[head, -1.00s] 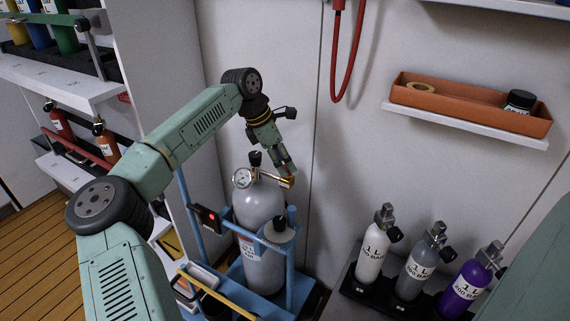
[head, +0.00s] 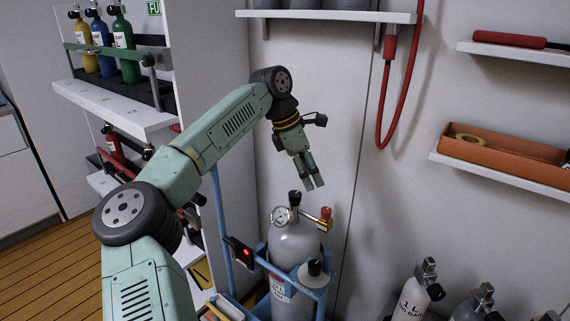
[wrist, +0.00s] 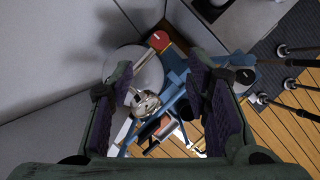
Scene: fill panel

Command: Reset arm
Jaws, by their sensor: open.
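My gripper (head: 314,185) is open and empty. In the head view it points down, a little above the grey gas cylinder (head: 296,248) and apart from it. The cylinder stands in a blue frame (head: 262,260) and carries a round gauge (head: 283,217), a black top knob and a brass fitting with a red cap (head: 326,214). In the wrist view both fingers (wrist: 170,105) stand wide apart, with the gauge (wrist: 145,103) and the red cap (wrist: 158,41) seen below between them.
Small cylinders, one white (head: 413,299), stand low on the right. An orange tray (head: 510,158) sits on a wall shelf. A red hose (head: 383,110) hangs on the wall. A rack with coloured cylinders (head: 122,50) is at the left.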

